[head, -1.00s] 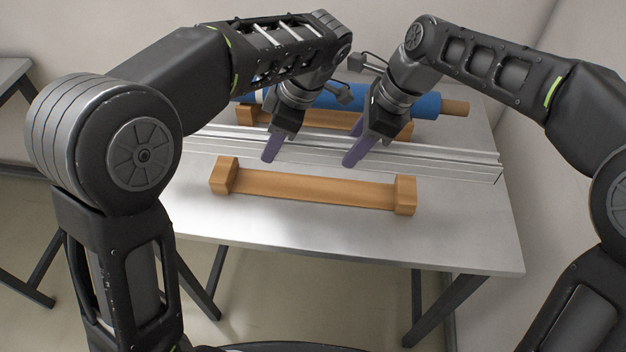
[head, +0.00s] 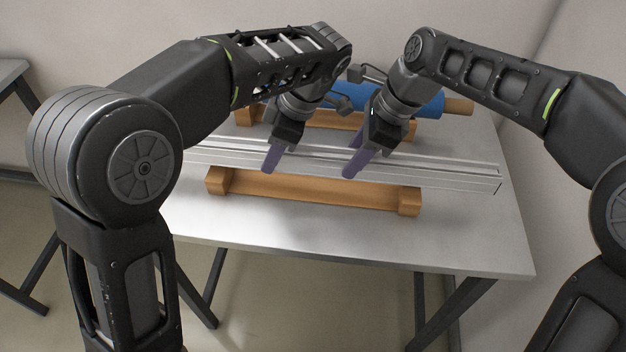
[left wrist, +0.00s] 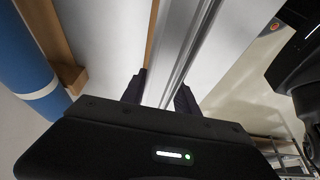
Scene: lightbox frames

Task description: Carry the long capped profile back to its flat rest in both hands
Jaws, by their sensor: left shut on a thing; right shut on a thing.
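The long silver profile (head: 450,172) runs across the table, slanting slightly down to the right. Its left end is hidden behind my left arm; its right end shows past my right gripper. My left gripper (head: 272,160) and right gripper (head: 354,164) are both shut on it near its middle, fairly close together. In the left wrist view the profile (left wrist: 212,40) passes between the fingers. The flat wooden rest (head: 310,189), with a block at each end, lies just in front. The profile overlaps its rear edge in the head view; I cannot tell whether they touch.
The metal table (head: 460,235) is bare in front and at the right. Walls stand behind and at the right.

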